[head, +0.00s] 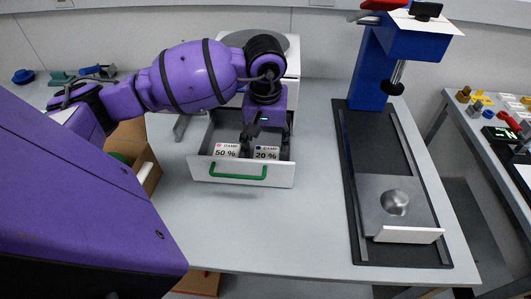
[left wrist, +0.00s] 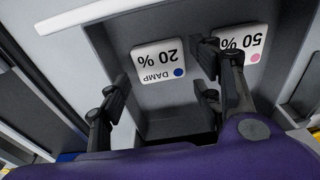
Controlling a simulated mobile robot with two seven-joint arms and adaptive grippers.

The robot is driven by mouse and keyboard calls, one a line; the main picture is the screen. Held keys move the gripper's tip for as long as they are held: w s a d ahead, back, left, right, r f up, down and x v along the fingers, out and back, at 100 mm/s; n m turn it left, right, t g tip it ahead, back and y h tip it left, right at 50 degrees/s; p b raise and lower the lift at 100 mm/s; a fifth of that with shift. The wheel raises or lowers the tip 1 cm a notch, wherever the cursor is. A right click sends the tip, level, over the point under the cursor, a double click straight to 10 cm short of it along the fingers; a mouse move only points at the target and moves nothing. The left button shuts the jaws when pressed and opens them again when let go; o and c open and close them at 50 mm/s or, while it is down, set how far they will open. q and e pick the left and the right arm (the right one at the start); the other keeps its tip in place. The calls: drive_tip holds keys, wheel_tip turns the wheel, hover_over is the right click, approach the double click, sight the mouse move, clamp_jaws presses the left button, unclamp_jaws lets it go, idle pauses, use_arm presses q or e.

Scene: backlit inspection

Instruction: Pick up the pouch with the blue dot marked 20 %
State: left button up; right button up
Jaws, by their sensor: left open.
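In the left wrist view the same pouch (left wrist: 158,62) appears upside down, labelled DAMP. Left of it in the head view is the pouch with the pink dot marked 50 % (head: 226,151), which also shows in the left wrist view (left wrist: 245,40). My left gripper (head: 266,139) is open and points down into the drawer, over the 20 % pouch. In the left wrist view its fingers (left wrist: 163,95) are on either side of that pouch; contact cannot be told. My right gripper is not in view.
The drawer (head: 205,170) has a green handle (head: 238,172) and juts from a white cabinet. A cardboard box (head: 152,175) stands to its left. A blue stand on a black base (head: 357,190) is at right. The table (head: 270,230) is clear in front.

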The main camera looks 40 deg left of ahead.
sight(266, 152)
use_arm(q)
drive_tip(key=shift+w+a+f, duration=0.1)
drive_tip(key=shift+w+f, duration=0.05)
drive_tip(key=shift+f, duration=0.8)
drive_tip(key=shift+w+f, duration=0.1)
drive_tip(key=shift+f, duration=0.8)
drive_tip(key=c, duration=0.6)
drive_tip(key=shift+r, duration=0.1)
drive_tip(key=shift+c, duration=0.2)
